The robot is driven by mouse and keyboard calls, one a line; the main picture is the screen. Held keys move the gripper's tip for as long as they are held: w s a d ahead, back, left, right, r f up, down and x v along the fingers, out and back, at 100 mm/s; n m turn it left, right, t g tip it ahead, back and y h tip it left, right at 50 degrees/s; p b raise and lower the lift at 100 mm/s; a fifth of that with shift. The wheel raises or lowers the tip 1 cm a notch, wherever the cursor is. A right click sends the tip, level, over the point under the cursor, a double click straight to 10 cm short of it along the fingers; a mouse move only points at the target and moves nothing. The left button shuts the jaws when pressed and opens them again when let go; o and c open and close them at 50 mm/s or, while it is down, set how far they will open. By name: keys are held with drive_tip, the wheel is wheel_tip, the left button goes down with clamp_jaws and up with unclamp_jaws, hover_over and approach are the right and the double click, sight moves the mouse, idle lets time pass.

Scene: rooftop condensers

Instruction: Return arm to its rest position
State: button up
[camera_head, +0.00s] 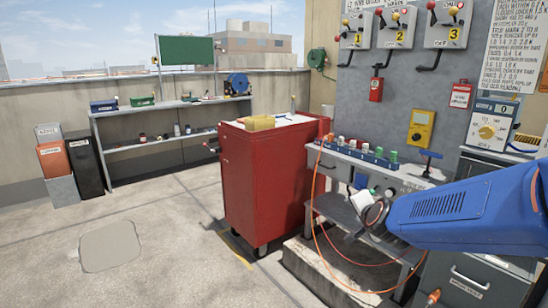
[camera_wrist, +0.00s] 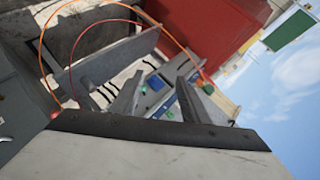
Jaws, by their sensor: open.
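My blue arm (camera_head: 465,212) reaches in from the right edge of the head view, in front of the workbench (camera_head: 375,168). Its wrist end hangs near the bench's front edge, and the fingers are hard to make out there. In the wrist view my gripper (camera_wrist: 160,84) shows two grey fingers spread apart, with nothing held between them. The bench with small coloured items lies beyond the fingertips. The wrist view is strongly tilted.
A red cabinet (camera_head: 262,185) on casters, with a yellow item on top, stands left of the bench. An orange cable (camera_head: 315,215) loops down from the bench. A grey panel (camera_head: 400,90) with three numbered levers rises behind. Open concrete floor (camera_head: 165,215) lies left.

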drive_tip(key=s+d+f+n+g, duration=0.2)
drive_tip(key=s+n+g, duration=0.2)
drive_tip(key=s, duration=1.3)
drive_tip(key=s+d+f+n+g, duration=0.1)
drive_tip(key=s+n+g, duration=0.3)
drive_tip(key=s, duration=1.3)
drive_tip(key=n, duration=0.4)
drive_tip(key=shift+d+f, duration=0.35)
drive_tip(key=shift+d, duration=0.05)
drive_tip(key=shift+c, duration=0.4)
